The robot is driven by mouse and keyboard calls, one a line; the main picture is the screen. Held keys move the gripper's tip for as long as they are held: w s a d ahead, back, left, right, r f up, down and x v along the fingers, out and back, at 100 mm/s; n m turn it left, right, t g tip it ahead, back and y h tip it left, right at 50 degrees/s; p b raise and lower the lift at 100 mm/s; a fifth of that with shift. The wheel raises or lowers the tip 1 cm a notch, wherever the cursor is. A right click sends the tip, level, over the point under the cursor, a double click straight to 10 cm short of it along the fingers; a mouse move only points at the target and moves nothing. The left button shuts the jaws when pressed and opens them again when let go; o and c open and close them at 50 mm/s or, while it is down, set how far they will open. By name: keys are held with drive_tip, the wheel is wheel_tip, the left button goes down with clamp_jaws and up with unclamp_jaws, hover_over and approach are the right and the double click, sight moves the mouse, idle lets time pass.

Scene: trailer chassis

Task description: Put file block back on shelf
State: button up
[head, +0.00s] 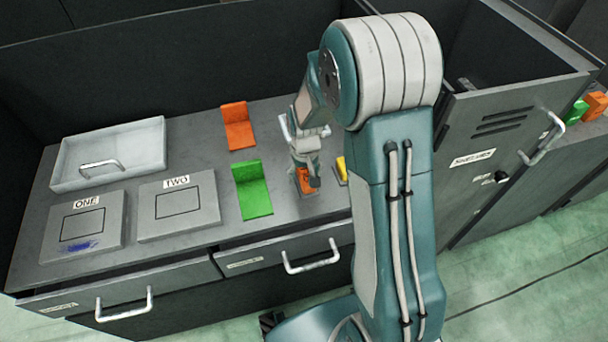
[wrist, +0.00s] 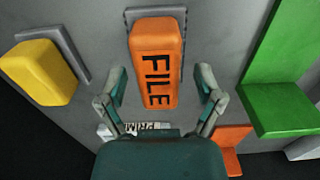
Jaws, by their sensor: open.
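The file block (wrist: 156,62) is orange with dark FILE lettering. It sits on a grey plate on the worktop. In the head view the file block (head: 305,182) shows as a small orange patch under my gripper (head: 306,172). In the wrist view my gripper (wrist: 162,85) is open, with one finger on each side of the block's lettered end. I cannot tell whether the fingers touch it or how far above it they are. An orange L-shaped stand (head: 238,128) and a green one (head: 252,190) are left of my gripper; which is the shelf is unclear.
A yellow block (wrist: 38,72) on its own plate is beside the file block. Plates ONE (head: 83,225) and TWO (head: 178,204) and a pale handled lid (head: 110,152) are at left. A tall cabinet (head: 510,130) stands right; orange and green items are beyond it.

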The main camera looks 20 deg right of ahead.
sight(304, 173)
wheel_tip(304, 173, up, 11)
drive_tip(key=s+r+t, duration=0.2)
drive_tip(key=s+r, duration=0.5)
drive_tip(key=s, duration=0.3)
drive_tip(key=s+r+t, duration=0.3)
drive_tip(key=s+r, duration=0.5)
drive_tip(key=s, duration=0.3)
drive_tip(key=shift+t, duration=0.3)
drive_tip(key=shift+a, duration=0.15)
